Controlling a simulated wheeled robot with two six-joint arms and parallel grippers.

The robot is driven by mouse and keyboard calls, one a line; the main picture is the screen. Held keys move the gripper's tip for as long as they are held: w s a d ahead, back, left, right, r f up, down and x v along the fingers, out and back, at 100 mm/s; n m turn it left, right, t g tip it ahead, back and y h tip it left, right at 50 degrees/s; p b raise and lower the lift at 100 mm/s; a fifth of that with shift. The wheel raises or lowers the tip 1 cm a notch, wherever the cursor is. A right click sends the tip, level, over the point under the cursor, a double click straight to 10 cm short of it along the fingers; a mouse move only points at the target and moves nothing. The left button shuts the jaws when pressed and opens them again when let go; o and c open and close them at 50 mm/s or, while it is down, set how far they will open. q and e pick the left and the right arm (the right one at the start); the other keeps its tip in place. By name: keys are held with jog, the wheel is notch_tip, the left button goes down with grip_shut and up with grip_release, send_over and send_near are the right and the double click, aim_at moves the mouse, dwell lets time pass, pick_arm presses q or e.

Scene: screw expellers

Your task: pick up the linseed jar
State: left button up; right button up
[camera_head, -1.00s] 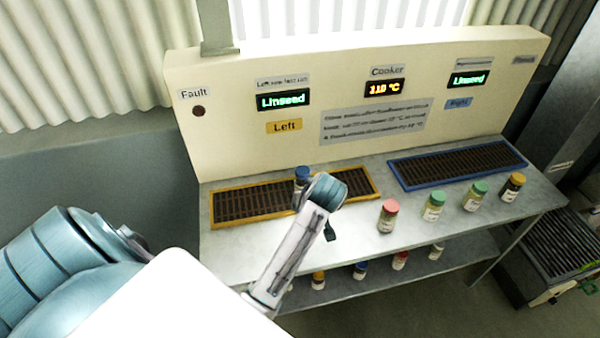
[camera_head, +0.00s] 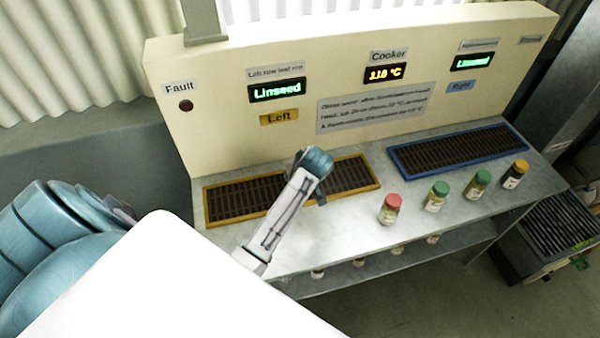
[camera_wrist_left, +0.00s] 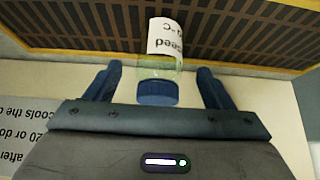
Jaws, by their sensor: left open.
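A clear jar with a blue cap (camera_wrist_left: 158,93) shows upside down in the left wrist view. Its white label (camera_wrist_left: 166,38) reads "...seed" with "°C" below; the start of the name is cut off. My left gripper (camera_wrist_left: 157,85) is open, with one finger on each side of the cap and a gap on both sides. In the head view my left wrist (camera_head: 316,162) is over the yellow-framed grate (camera_head: 240,198) and hides this jar. My right gripper is not in view.
Red-capped (camera_head: 390,209), green-capped (camera_head: 436,197) and yellow-capped (camera_head: 515,174) jars stand along the front of the grey counter (camera_head: 330,235). A blue-framed grate (camera_head: 455,150) lies behind them. The cream panel (camera_head: 230,130) rises at the back. More jars sit on a lower shelf.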

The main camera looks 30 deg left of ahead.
pick_arm(q)
jog(key=x, duration=0.1)
jog(key=p+x, duration=0.1)
jog(key=x, duration=0.1)
jog(key=shift+w+a+r+p, duration=0.15)
jog(key=shift+w+a+p, duration=0.05)
jog(key=shift+a+p, duration=0.1)
jog(key=shift+w+a+f, duration=0.2)
jog(key=shift+f, duration=0.35)
jog(key=c, duration=1.3)
jog(key=shift+r, duration=0.15)
